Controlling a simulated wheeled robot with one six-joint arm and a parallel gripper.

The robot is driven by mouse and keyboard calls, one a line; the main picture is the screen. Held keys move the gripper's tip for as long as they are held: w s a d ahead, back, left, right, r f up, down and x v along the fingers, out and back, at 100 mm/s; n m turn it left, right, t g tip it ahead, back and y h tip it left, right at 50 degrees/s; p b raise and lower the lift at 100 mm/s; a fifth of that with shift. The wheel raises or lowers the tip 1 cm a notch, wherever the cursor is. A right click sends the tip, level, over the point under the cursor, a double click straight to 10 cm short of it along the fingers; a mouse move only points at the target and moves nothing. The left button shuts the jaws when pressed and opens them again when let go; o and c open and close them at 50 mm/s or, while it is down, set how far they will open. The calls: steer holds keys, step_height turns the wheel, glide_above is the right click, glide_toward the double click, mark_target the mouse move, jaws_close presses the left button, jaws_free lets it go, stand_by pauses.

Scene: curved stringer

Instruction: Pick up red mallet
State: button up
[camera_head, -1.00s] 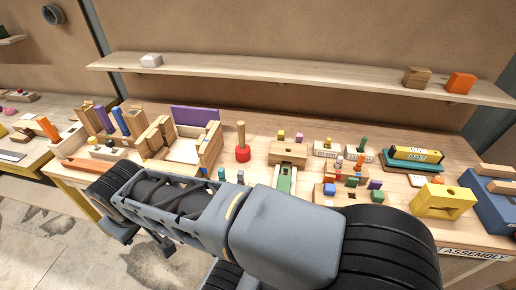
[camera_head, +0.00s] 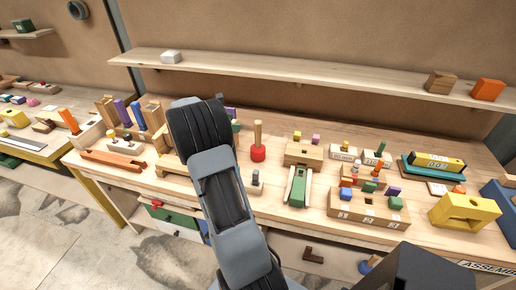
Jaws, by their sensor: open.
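The red mallet (camera_head: 258,154) stands upright on the workbench, red head down and light wooden handle pointing up. It is a little right of the picture's middle, near the back half of the bench. My arm rises from the bottom edge, and its dark ribbed joint covers the bench just left of the mallet. A gap shows between arm and mallet in the picture. My gripper's fingers do not show, so their place relative to the mallet cannot be seen.
A wooden block with a green slide (camera_head: 299,184) stands right of the mallet. Farther right are a wooden block rack (camera_head: 367,209) and a yellow block (camera_head: 465,208). A shelf (camera_head: 300,79) runs above the bench.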

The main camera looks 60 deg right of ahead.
steer(key=p, duration=0.1)
glide_above(258, 141)
steer(key=w+a, duration=0.2)
steer(key=w, duration=0.1)
step_height(258, 141, down, 3)
steer(key=shift+s+p+x, duration=0.1)
steer(key=shift+p+x, duration=0.55)
steer(key=shift+x, duration=0.8)
steer(key=shift+s+p+x, duration=0.15)
steer(key=shift+p+x, duration=0.45)
steer(key=shift+x, duration=0.9)
steer(key=shift+a, duration=0.15)
jaws_close()
